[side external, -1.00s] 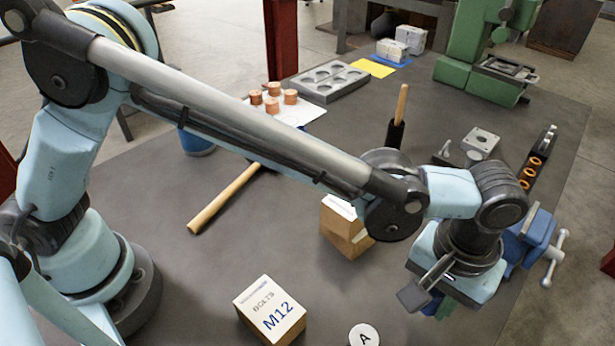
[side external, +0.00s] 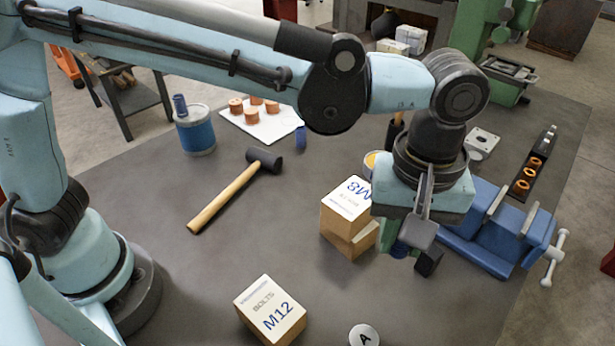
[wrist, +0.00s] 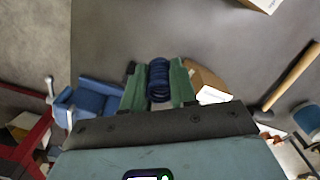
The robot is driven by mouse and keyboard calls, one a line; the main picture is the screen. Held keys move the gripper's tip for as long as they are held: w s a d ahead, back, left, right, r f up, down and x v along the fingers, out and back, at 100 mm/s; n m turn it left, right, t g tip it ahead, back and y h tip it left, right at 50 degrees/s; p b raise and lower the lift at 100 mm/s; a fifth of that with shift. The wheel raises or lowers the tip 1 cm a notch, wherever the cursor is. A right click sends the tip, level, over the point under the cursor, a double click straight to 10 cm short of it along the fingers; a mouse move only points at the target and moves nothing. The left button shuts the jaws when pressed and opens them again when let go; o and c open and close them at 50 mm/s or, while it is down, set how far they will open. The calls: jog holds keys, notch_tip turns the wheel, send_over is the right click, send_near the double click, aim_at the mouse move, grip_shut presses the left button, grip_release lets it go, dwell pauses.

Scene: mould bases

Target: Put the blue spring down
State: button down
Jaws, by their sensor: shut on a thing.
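My gripper (side external: 412,254) hangs just right of the cardboard M8 box, above the dark table, left of the blue vice. In the wrist view, its green fingers (wrist: 158,88) are shut on the blue spring (wrist: 158,78), a dark blue coil held between them. The side view mostly hides the held spring behind the fingers. I cannot tell the exact height of the spring above the table.
The M8 box (side external: 345,200) and the blue vice (side external: 495,242) flank my gripper closely. An M12 box (side external: 270,308) and a white disc marked A (side external: 364,336) lie at the front. A hammer (side external: 225,196) lies left. The table between hammer and M8 box is clear.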

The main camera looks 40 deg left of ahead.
jog(key=w+a+r+n, duration=0.1)
jog(key=w+a+n, duration=0.1)
jog(key=a, duration=0.2)
jog(key=w+a+r+n, duration=0.1)
jog(key=w+a+n, duration=0.2)
jog(key=a, duration=0.2)
jog(key=w+a+n, duration=0.2)
jog(key=a+n, duration=0.1)
jog(key=a, duration=0.2)
jog(key=shift+w+a+r, duration=0.1)
jog(key=shift+w+r, duration=0.3)
jog(key=w+a+r+n, duration=0.2)
jog(key=a+n, duration=0.6)
jog(key=a, duration=0.6)
jog(key=n, duration=0.9)
send_over(199, 109)
notch_tip(199, 109, down, 4)
jog(key=shift+w+d+r, duration=0.1)
jog(key=shift+r, duration=0.15)
jog(key=shift+a+f, duration=0.3)
jog(key=shift+f, duration=1.9)
jog(key=c, duration=0.9)
grip_release()
jog(key=shift+f, duration=0.1)
